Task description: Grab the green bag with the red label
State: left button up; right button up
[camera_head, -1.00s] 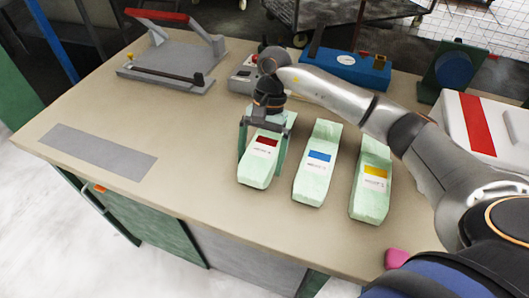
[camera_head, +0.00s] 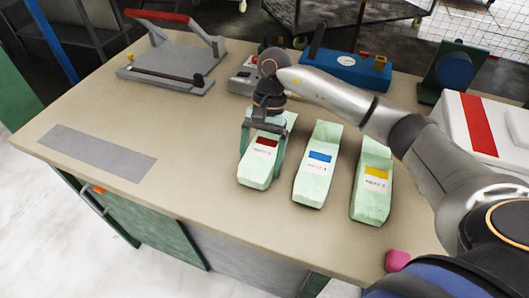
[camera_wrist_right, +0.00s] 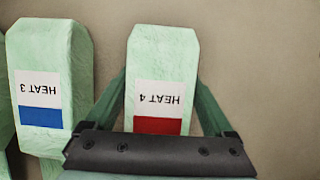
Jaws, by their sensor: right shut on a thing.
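The pale green bag with the red label (camera_head: 257,172) lies on the bench, leftmost of three similar bags. My right gripper (camera_head: 262,156) comes down over it from above, with one finger along each side, shut on the bag. In the right wrist view this bag (camera_wrist_right: 161,58) sits between the fingers, and its label reads HEAT 4 upside down above a red block. The bag appears to rest on the bench still. My left gripper is not in view.
The blue-label bag (camera_head: 312,182) lies close to the right, and the yellow-label bag (camera_head: 371,195) beyond it. A grey flat plate (camera_head: 98,153) lies on the left. A press with a red handle (camera_head: 175,65) and a blue device (camera_head: 345,70) stand behind. The bench left of the bag is clear.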

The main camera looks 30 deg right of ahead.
aim_at(262, 140)
jog(key=c, duration=0.5)
jog(key=shift+r+p, duration=0.35)
jog(key=shift+p, duration=0.3)
jog(key=shift+w+r+b, duration=0.1)
jog(key=shift+r+b, duration=0.2)
jog(key=shift+b, duration=0.05)
jog(key=v, duration=0.3)
jog(key=w+b+v, duration=0.1)
jog(key=v, duration=0.4)
jog(key=shift+w+r, duration=0.1)
jog(key=shift+w, duration=0.3)
jog(key=shift+w+d+r+p, duration=0.1)
jog(key=shift+w+d+r, duration=0.75)
jog(key=shift+w, duration=0.45)
jog(key=shift+w+d+r+p, duration=0.1)
jog(key=shift+w+d+r, duration=0.7)
jog(key=shift+w, duration=0.5)
jog(key=shift+w+d+r+p, duration=0.1)
jog(key=shift+w+d+r, duration=0.55)
jog(key=shift+w+d, duration=0.5)
